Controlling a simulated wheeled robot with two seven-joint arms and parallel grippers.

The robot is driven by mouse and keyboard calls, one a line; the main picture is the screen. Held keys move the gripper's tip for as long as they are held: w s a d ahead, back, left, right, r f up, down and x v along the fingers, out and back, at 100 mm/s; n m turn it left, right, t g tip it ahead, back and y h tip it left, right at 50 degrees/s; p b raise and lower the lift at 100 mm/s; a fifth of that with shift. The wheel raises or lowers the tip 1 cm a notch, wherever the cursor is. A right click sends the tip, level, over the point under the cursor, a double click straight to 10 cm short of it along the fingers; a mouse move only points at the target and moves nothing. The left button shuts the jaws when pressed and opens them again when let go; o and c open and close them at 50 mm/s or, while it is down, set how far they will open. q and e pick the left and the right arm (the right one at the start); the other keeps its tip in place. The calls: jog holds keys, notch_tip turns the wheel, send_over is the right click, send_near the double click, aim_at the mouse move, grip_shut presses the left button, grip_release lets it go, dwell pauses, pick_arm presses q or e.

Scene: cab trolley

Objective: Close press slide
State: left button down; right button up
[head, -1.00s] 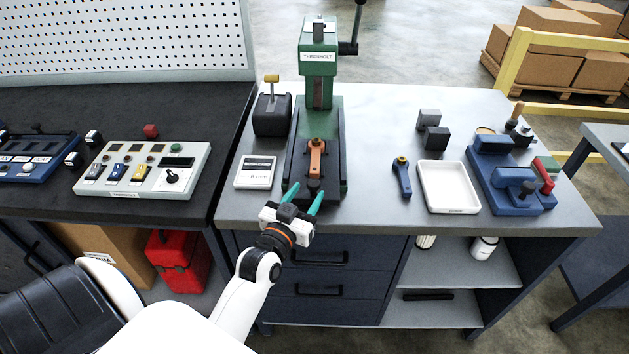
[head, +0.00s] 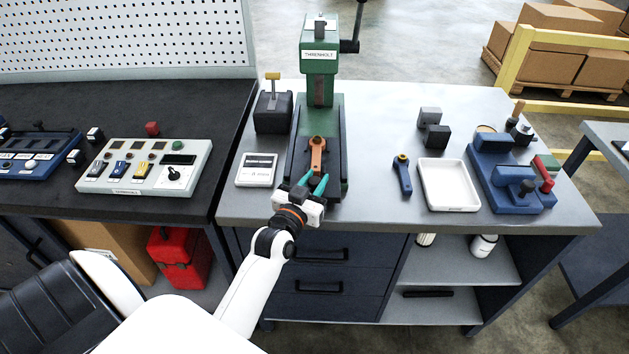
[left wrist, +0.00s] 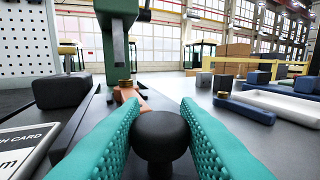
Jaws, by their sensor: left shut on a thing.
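The green press (head: 320,60) stands upright at the back of the grey bench, with a dark slide bed running toward the front edge. An orange part with a brass top (head: 317,153) lies on the slide; it also shows in the left wrist view (left wrist: 127,94). My left gripper (head: 312,185) is at the front end of the slide. In the left wrist view its teal fingers are shut on a round black knob (left wrist: 160,135), one finger on each side. The knob is mostly hidden by the fingers in the head view. My right gripper is not in view.
To the right are a blue wrench-like part (head: 402,176), a white tray (head: 449,208) and a blue vise (head: 505,180).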

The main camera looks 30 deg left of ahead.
aim_at(319, 142)
pick_arm(q)
jog(key=w+a+b, duration=0.1)
jog(key=w+a, duration=0.1)
jog(key=w, duration=0.1)
jog(key=w+a+b, duration=0.1)
jog(key=w+a, duration=0.1)
jog(key=w, duration=0.2)
jog(key=w+a+b, duration=0.1)
jog(key=w+a, duration=0.1)
jog(key=w, duration=0.2)
jog(key=shift+a+f+b, duration=0.2)
jog(key=shift+a+b, duration=0.1)
jog(key=shift+a, duration=0.05)
jog(key=shift+w+a+r, duration=0.15)
jog(key=shift+r, duration=0.2)
jog(key=c, duration=1.3)
grip_release()
jog(key=shift+o, duration=0.8)
jog(key=shift+w+f, duration=0.2)
jog(key=s, duration=0.4)
jog(key=s+d, duration=0.1)
jog(key=s, duration=0.7)
jog(key=shift+d+b, duration=0.4)
